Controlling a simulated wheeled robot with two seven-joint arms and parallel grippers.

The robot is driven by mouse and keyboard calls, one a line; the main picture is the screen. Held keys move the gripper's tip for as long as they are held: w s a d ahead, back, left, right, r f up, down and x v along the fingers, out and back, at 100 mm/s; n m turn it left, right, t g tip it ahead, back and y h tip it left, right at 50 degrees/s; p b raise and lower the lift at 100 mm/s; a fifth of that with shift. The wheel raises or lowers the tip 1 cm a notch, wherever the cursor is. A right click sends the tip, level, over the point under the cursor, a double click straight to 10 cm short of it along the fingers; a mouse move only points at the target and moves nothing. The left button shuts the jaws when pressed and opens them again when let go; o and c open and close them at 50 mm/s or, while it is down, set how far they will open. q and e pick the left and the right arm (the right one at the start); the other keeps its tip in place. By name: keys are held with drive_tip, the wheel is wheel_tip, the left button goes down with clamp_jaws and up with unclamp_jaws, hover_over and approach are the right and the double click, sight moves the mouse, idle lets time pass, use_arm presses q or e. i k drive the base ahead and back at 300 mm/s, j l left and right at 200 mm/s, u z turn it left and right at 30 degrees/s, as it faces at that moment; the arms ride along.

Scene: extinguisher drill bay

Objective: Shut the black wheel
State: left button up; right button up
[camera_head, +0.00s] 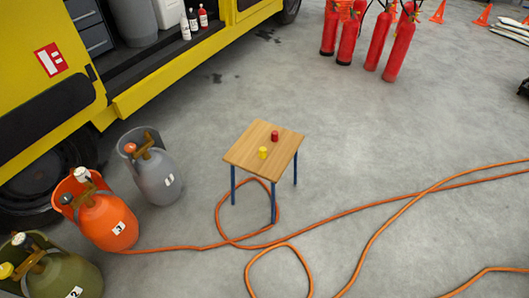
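Three gas cylinders stand at the left, each with a brass-coloured valve inside a collar. The grey cylinder (160,180) has an orange-red knob (130,148) on its valve. The olive cylinder (72,276) has a yellow knob (6,270) and a pale one (22,239), near the left edge. Neither of my grippers shows.
An orange hose (340,214) loops across the floor from near the orange cylinder. A yellow truck (140,92) is behind the cylinders. Red extinguishers (398,48) and cones stand at the back.

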sight(65, 198)
drive_tip(key=u, duration=1.75)
